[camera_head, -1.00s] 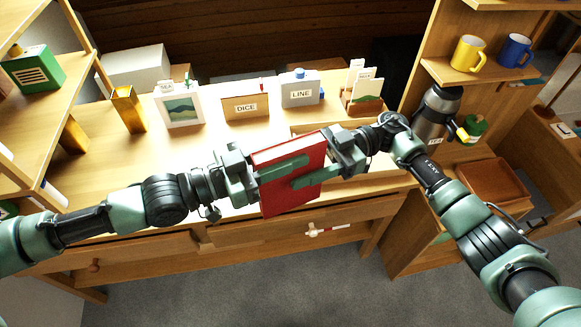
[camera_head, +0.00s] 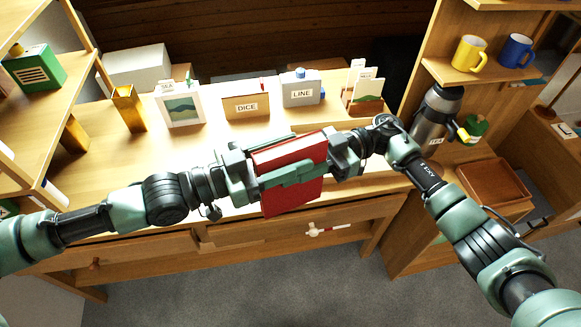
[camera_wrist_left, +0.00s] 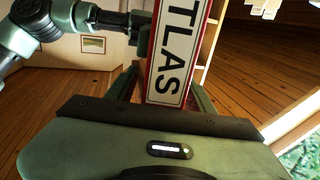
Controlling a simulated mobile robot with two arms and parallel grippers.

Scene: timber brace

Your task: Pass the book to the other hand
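The red book (camera_head: 292,198) stands on edge in the air in front of the desk, between my two grippers. Its white spine, with the letters "TLAS" showing, is in the left wrist view (camera_wrist_left: 174,62). My left gripper (camera_head: 288,160) reaches round the book from the left. Its fingers are spread, one in front and one behind near the top edge, and the wrist view shows a gap beside the spine. My right gripper (camera_head: 312,168) comes from the right and is shut on the book. The fingers overlap in the head view, and the right one's rear finger is hidden.
The desk (camera_head: 220,142) behind holds a picture frame (camera_head: 181,107), a DICE box (camera_head: 246,107), a LINE box (camera_head: 301,90) and a gold holder (camera_head: 128,107). Shelves stand at both sides, with a yellow mug (camera_head: 469,53) and blue mug (camera_head: 515,50) at right.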

